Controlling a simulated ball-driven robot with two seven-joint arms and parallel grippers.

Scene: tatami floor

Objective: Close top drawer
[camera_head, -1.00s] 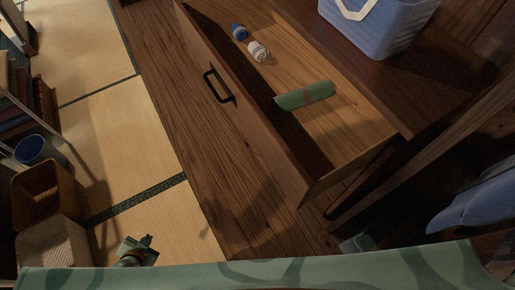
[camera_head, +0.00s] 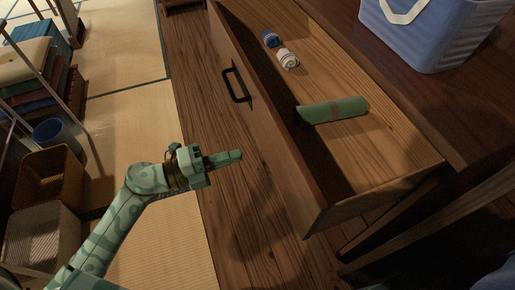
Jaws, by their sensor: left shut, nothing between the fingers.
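The top drawer (camera_head: 272,130) is pulled well open, its wooden front facing left and its black handle (camera_head: 236,86) near the middle of that front. Inside lie a green rolled cloth (camera_head: 333,110), and a blue and a white striped roll (camera_head: 287,59) towards the far end. My left gripper (camera_head: 238,155) is shut and empty. It is left of the drawer front, below the handle in the picture, pointing right, and appears apart from the front. My right gripper is not in view.
A blue basket (camera_head: 425,40) stands on the dark cabinet top (camera_head: 400,75) at the upper right. At left are a brown wicker basket (camera_head: 47,172), a pale basket (camera_head: 40,235), a blue bin (camera_head: 55,133) and a shelf with folded textiles (camera_head: 28,70). Tatami floor lies between.

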